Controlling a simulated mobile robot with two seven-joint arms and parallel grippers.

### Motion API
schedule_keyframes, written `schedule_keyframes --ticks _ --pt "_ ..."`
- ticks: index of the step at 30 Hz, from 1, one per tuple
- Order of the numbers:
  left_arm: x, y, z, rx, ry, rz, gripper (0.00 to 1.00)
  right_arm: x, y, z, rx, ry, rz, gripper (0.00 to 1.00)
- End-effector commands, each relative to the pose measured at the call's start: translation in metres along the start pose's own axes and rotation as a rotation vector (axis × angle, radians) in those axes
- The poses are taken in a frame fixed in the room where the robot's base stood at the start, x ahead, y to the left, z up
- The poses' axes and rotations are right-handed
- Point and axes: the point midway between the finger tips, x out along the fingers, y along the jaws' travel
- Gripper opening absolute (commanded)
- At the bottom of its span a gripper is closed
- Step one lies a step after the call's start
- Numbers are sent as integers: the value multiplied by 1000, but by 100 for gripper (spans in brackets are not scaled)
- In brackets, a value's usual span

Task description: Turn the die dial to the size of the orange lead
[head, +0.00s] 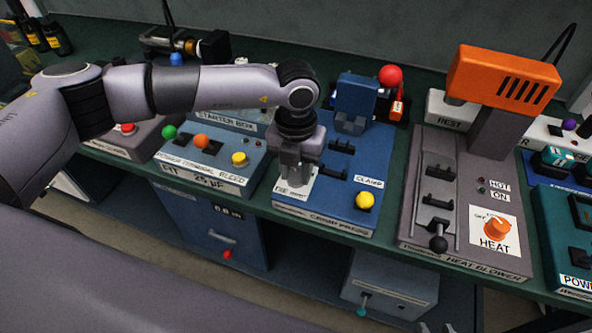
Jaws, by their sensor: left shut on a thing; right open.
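The blue crimp press (330,212) stands on the bench in the middle of the head view. A white plate (297,192) lettered in part "DIE" is at its front left corner. My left gripper (295,180) points down over this plate and is shut on the die dial. The dial is almost wholly hidden by the fingers, so its pointer and size marks cannot be read. I cannot make out an orange lead for certain. My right gripper is not in view.
The press has a yellow clamp knob (365,200) and black cradles (336,169). The heat blower (465,255), with an orange top (505,77), stands to the right. The power terminal bleed box (208,165) is left. A red ball (391,75) rises behind the press.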

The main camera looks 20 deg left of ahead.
Motion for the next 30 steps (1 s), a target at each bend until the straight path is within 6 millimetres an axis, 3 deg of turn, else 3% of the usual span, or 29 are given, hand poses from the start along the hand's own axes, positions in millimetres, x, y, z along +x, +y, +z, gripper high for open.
schedule_keyframes --ticks 18,30 --pt "3 0 0 563 -2 -1 3 32 -1 44 7 -7 -2 43" --pt "2 0 0 943 -2 0 3 46 -9 53 19 -8 -24 43"
